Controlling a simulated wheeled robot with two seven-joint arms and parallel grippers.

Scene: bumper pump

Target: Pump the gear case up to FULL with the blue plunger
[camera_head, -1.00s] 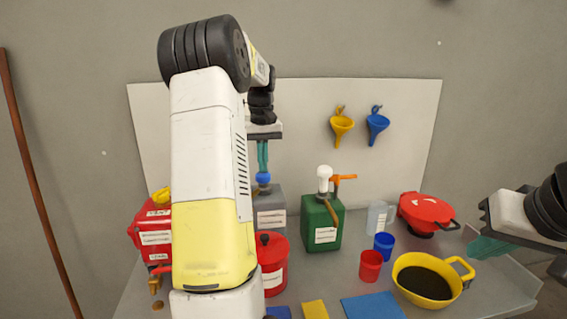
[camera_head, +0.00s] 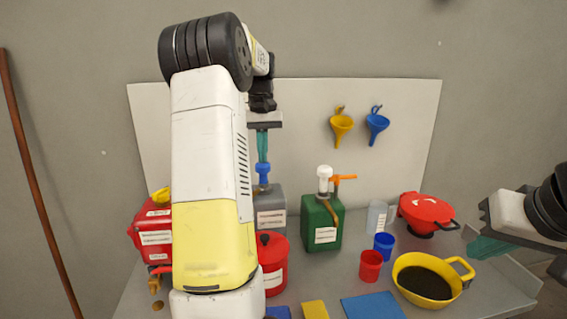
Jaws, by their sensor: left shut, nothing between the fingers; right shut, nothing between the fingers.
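The blue plunger (camera_head: 263,174) stands on top of a grey container (camera_head: 271,201) at the middle-left of the bench, partly behind my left arm. My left gripper (camera_head: 263,157) is shut and points down directly above the plunger, its fingertips at the plunger's top. The frames do not clearly show whether they touch. A red case (camera_head: 152,238) with white labels, a yellow cap and a brass tap is left of my arm, partly hidden; its labels are too small to read, so I cannot tell if it is the gear case. My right gripper (camera_head: 480,249) is shut and empty at the right.
A green jug (camera_head: 321,222) with a white-topped pump and orange spout stands right of the grey container. A red pot (camera_head: 273,262) stands in front. Red (camera_head: 371,265) and blue cups (camera_head: 384,245), a yellow pan (camera_head: 425,281) of dark liquid and a red-lidded vessel (camera_head: 425,212) fill the right.

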